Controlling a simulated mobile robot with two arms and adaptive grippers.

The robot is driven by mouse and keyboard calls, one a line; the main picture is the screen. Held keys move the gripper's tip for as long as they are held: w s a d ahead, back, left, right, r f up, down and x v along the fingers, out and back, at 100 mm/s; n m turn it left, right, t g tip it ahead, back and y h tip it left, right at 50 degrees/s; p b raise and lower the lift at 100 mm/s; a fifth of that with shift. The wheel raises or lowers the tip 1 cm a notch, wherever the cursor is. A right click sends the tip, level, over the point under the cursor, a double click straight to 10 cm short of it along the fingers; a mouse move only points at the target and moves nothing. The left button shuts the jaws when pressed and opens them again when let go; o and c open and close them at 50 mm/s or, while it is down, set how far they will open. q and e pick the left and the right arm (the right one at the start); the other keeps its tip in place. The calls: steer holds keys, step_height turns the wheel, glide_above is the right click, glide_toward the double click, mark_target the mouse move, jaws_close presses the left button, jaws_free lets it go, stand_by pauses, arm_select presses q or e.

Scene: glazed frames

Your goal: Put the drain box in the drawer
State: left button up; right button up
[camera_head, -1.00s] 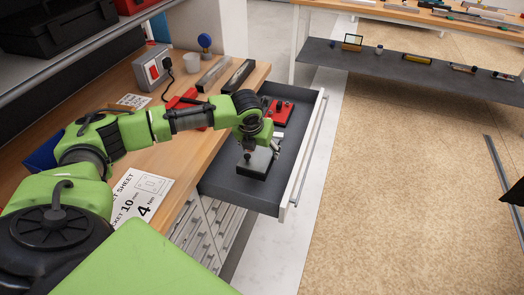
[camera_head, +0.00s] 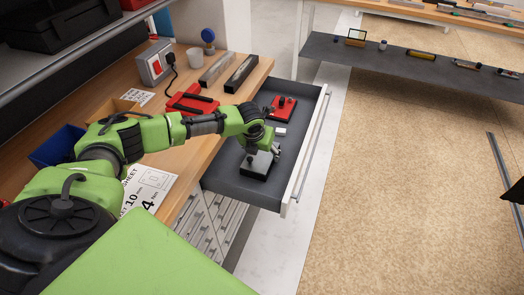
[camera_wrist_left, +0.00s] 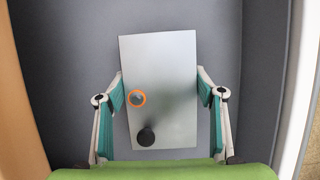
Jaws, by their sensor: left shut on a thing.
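The drain box (camera_head: 257,166), a dark box with a silver-grey top, is inside the open drawer (camera_head: 225,183), toward its near end. In the left wrist view the drain box (camera_wrist_left: 172,75) shows as a grey plate with an orange ring and a black knob. My left gripper (camera_head: 262,146) comes down from above; in the wrist view its two fingers (camera_wrist_left: 162,103) flank the box and are shut on it. I cannot tell whether the box's underside touches the drawer floor. My right gripper is not in view.
A red item (camera_head: 283,109) and a small white item (camera_head: 280,131) lie farther back in the drawer. The wooden bench (camera_head: 160,165) left of it carries a red case (camera_head: 190,104), metal bars and a paper sheet (camera_head: 147,190).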

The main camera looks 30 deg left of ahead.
mark_target(257, 161)
arm_select(q)
steer(key=shift+w+r, duration=0.1)
steer(key=o, duration=1.5)
steer(key=shift+o, duration=0.2)
steer(key=v, duration=1.2)
steer(key=shift+s, duration=0.2)
